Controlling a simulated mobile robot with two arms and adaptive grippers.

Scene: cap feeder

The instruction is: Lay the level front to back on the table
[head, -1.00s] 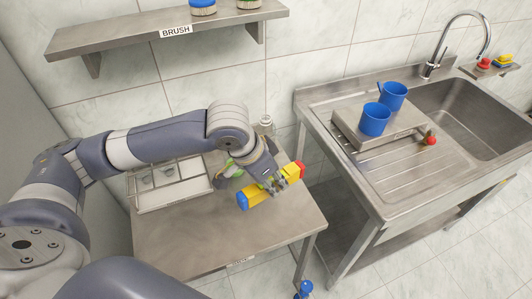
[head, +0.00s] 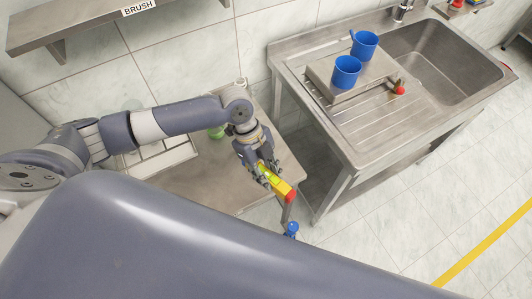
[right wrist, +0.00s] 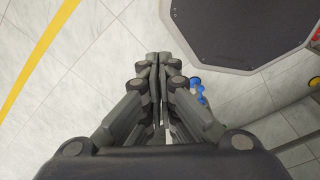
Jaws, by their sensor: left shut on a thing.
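The level is a yellow bar (head: 280,186) with a red end cap. My left gripper (head: 267,172) is shut on it over the right part of the steel table (head: 208,188). The red end points to the front right, at the table's edge. The other end is hidden by the gripper. I cannot tell whether the level touches the tabletop. My right gripper (right wrist: 158,60) shows only in the right wrist view, with its fingers together and nothing seen between them, above the tiled floor.
A sink unit (head: 400,128) with blue cups (head: 347,71) stands to the right, across a gap. A blue object (head: 292,230) is below the table's front corner. My own arm link fills the foreground.

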